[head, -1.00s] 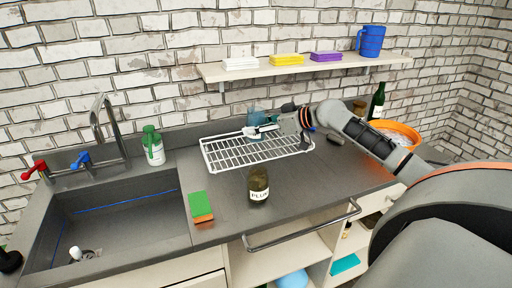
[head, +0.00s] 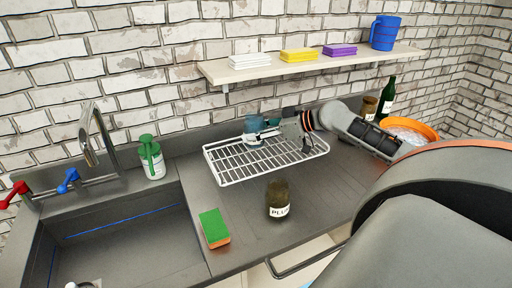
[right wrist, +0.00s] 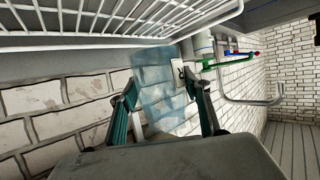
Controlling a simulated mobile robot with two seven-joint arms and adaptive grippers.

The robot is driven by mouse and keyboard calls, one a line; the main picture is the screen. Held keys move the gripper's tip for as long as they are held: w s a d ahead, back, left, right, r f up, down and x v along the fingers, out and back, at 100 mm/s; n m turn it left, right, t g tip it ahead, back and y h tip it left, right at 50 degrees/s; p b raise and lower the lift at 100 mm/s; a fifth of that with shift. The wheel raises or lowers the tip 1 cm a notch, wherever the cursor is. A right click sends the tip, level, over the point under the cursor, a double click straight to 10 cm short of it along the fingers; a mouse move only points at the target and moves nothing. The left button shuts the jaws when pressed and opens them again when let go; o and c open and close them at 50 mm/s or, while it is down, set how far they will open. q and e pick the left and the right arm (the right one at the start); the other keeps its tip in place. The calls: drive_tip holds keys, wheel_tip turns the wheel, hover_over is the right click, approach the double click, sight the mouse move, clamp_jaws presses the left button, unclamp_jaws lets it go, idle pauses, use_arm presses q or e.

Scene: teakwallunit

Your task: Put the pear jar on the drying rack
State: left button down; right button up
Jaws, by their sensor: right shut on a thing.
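The blue jar (head: 252,129), taken to be the pear jar, is upright over the back part of the white wire drying rack (head: 235,180). My right gripper (head: 266,133) is shut on it from the right. In the right wrist view the jar (right wrist: 158,88) sits between the two fingers, its pale label showing a letter R. The rack's wires (right wrist: 90,42) run along the top of that view, close to the jar. I cannot tell whether the jar's base touches the wires. My left gripper is out of view.
A dark plum jar (head: 278,203) and a green-orange sponge (head: 214,228) stand in front of the rack. A soap bottle (head: 151,160) is left by the sink. A brown jar (head: 369,108), green bottle (head: 386,98) and orange bowl (head: 427,130) are at right. A shelf (head: 300,66) hangs above.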

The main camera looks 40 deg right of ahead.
sight(255, 147)
drive_tip(key=shift+s+f, duration=0.1)
drive_tip(key=shift+f, duration=2.95)
drive_tip(key=shift+f, duration=0.2)
drive_tip(key=o, duration=1.2)
drive_tip(key=shift+r, duration=0.1)
drive_tip(key=v, duration=1.2)
